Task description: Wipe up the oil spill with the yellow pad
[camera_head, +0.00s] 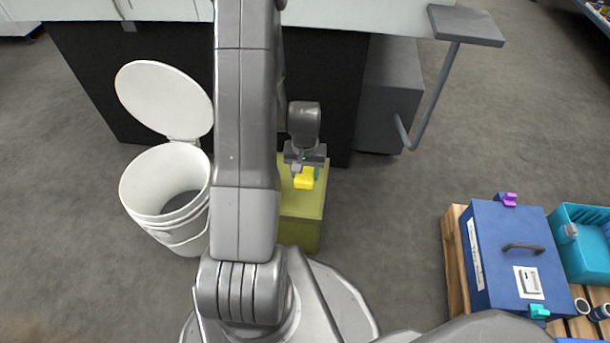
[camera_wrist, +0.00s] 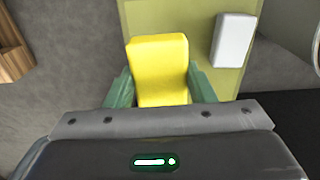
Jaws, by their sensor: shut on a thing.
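The yellow pad (camera_head: 303,182) is in my gripper (camera_head: 307,176) at the olive-green stand (camera_head: 302,205). In the wrist view the pad (camera_wrist: 158,66) sits between the two green fingers (camera_wrist: 158,90), one on each side, and the gripper is shut on it. The top of the stand (camera_wrist: 180,15) is behind the pad there. I cannot tell whether the pad touches the stand. I see no oil spill in either view.
A white bucket (camera_head: 165,208) with its lid (camera_head: 163,98) open stands left of my arm. A large machine with a dark base (camera_head: 330,95) is behind the stand. At right, a blue case (camera_head: 510,255) and teal crate (camera_head: 580,262) rest on a wooden pallet (camera_head: 453,262). Grey floor between is clear.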

